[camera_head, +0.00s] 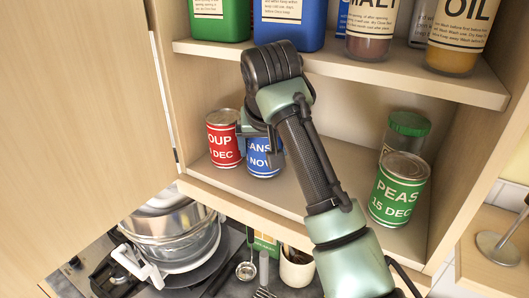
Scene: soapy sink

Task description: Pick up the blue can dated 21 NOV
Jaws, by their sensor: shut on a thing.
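The blue can (263,161) stands on the lower cupboard shelf, partly hidden by my arm. The letters "ANS" and "NOV" show on its label; the day number is not clearly readable. My gripper (262,143) is shut on the blue can, with a finger showing at its left side. The far side of the grip is hidden behind my wrist. The can looks upright, and I cannot tell whether it is clear of the shelf.
A red soup can (223,140) is close to the blue can's left. A green peas can (398,190) and a green-lidded jar (406,133) stand at the right. The upper shelf (405,76) holds bottles. An open door (80,120) is at the left; pots (172,236) are below.

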